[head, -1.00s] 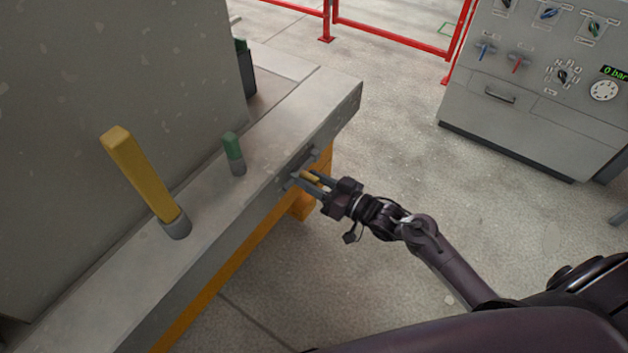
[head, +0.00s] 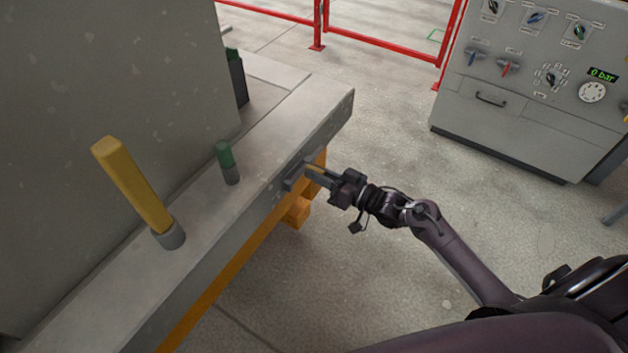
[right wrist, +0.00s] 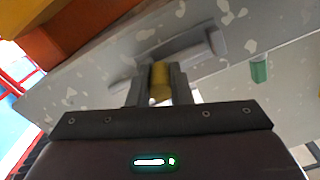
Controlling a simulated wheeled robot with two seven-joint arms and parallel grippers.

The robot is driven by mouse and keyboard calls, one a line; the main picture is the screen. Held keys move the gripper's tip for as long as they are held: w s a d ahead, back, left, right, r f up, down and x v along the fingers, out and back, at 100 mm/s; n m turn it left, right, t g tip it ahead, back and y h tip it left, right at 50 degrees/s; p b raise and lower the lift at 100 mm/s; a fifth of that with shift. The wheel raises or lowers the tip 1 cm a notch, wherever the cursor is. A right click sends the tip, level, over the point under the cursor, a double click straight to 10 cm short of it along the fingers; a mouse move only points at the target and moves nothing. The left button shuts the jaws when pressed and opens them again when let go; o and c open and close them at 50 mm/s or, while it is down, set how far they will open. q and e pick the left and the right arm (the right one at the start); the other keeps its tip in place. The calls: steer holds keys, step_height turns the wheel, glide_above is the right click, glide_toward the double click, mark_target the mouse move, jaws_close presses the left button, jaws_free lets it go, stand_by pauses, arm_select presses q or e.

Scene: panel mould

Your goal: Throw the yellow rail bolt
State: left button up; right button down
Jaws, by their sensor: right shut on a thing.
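The yellow bolt (right wrist: 160,82) is a small yellow piece at a grey bracket (right wrist: 182,50) on the side face of the grey rail (head: 330,118). In the head view the bolt (head: 316,169) shows only in part between my fingers. My right gripper (head: 318,175) is shut on it, one finger on each side, close to the rail's side. The right wrist view shows the fingers (right wrist: 160,88) gripping the bolt just below the bracket. My left gripper is not in view.
A tall yellow lever (head: 132,185) and a short green peg (head: 227,160) stand on the rail's top. A large grey panel (head: 90,80) rises at left. A grey control cabinet (head: 500,120) stands at right, a red barrier (head: 385,45) behind. Floor between is clear.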

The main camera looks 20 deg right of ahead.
steer(key=shift+w+d, duration=0.15)
steer(key=shift+d, duration=0.05)
steer(key=c, duration=1.3)
jaws_free()
steer(key=v, duration=0.7)
steer(key=shift+s+d, duration=0.25)
steer(key=shift+s, duration=0.05)
